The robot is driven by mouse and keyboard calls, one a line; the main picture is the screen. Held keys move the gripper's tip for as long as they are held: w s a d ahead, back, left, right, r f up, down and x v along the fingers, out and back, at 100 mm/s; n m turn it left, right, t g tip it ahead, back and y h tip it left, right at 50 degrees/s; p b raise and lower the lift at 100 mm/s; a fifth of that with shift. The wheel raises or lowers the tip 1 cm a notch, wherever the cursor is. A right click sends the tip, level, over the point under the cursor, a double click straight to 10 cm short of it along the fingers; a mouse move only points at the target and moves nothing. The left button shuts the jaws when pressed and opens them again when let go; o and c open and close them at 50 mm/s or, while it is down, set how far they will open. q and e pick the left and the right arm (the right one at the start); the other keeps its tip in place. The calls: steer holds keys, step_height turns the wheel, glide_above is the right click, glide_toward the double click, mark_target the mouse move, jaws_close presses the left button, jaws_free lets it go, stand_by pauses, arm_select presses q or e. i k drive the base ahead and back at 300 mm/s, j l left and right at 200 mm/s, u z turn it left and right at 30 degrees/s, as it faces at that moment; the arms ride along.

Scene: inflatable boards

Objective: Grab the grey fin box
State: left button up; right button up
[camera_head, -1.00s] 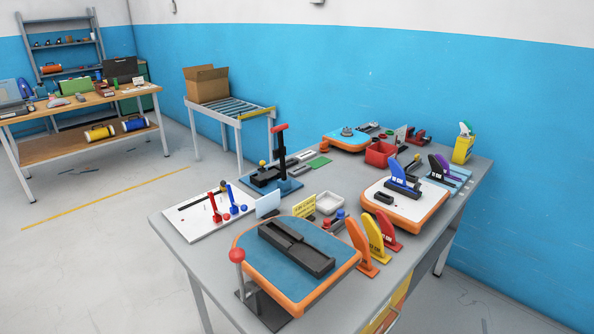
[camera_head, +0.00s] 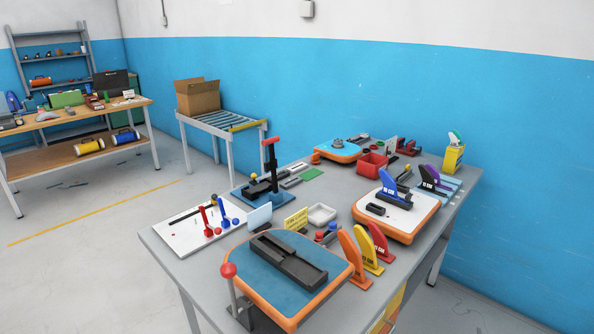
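A long dark grey, nearly black box with a slot (camera_head: 289,258) lies on a blue-topped board with an orange rim (camera_head: 248,278) at the front of the grey workbench (camera_head: 178,266). It looks like a fin box. A smaller dark box (camera_head: 375,209) lies on a white-topped, orange-rimmed board (camera_head: 398,225) farther right. Light grey bar-like pieces (camera_head: 291,183) lie behind the black press; I cannot tell what they are. Neither of my grippers is in view.
Orange, yellow and red fins (camera_head: 365,250) stand right of the front board. A red-knobbed post (camera_head: 229,271) stands at its left corner. A black press with a red handle (camera_head: 271,168) rises behind. A roller table with a cardboard box (camera_head: 198,96) is at the back left.

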mark_target(291, 183)
steer(key=j+u, duration=0.2)
steer(key=i+j+u, duration=0.2)
steer(key=j, duration=0.15)
steer(key=i+j+u, duration=0.25)
steer(key=i+j, duration=0.2)
steer(key=i+j+u, duration=0.3)
steer(key=i+j, duration=0.15)
steer(key=i+j+u, duration=0.25)
steer(key=i+j, duration=0.25)
steer(key=i+j+u, duration=0.3)
steer(key=i, duration=0.25)
steer(key=i+z, duration=0.35)
steer(key=i, duration=0.4)
steer(key=i+j+z, duration=0.2)
steer(key=i+z, duration=0.2)
steer(key=i, duration=0.35)
steer(key=i+l+z, duration=0.2)
steer(key=z, duration=0.25)
steer(key=i+l+z, duration=0.1)
steer(key=i+z, duration=0.55)
steer(key=z, duration=0.2)
steer(key=i+z, duration=0.4)
steer(key=i+j+z, duration=0.15)
steer(key=z, duration=0.3)
steer(key=i+l+z, duration=0.2)
steer(key=i+z, duration=0.65)
steer(key=i, duration=0.2)
